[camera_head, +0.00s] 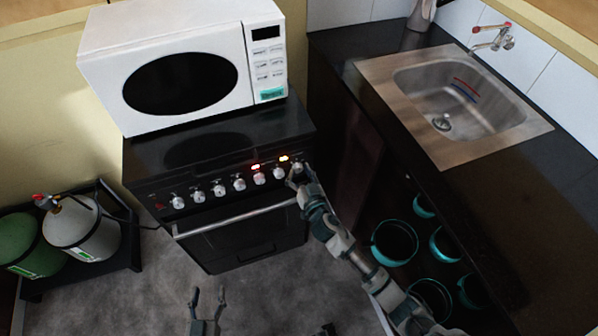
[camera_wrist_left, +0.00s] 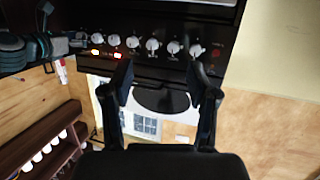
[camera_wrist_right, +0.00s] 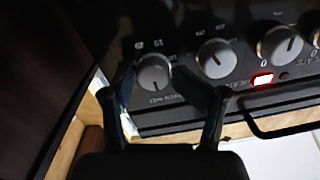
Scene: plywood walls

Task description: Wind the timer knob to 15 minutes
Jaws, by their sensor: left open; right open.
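The timer knob (camera_wrist_right: 153,74) appears to be the round grey knob at the right end of the black stove's front panel, with small white markings around it. In the head view, my right gripper (camera_head: 296,174) is at that end of the panel and partly hides it. In the right wrist view, the open fingers of my right gripper (camera_wrist_right: 156,84) stand on either side of the knob; contact is not clear. Its exact setting is too small to read. My left gripper (camera_head: 208,296) is open and empty, low in front of the stove; it also shows in the left wrist view (camera_wrist_left: 162,88).
An oven handle (camera_head: 236,218) runs below. A microwave (camera_head: 185,70) stands on the stove. A counter with a sink (camera_head: 450,95) is at right; gas cylinders (camera_head: 82,228) stand at left. The floor in front is clear.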

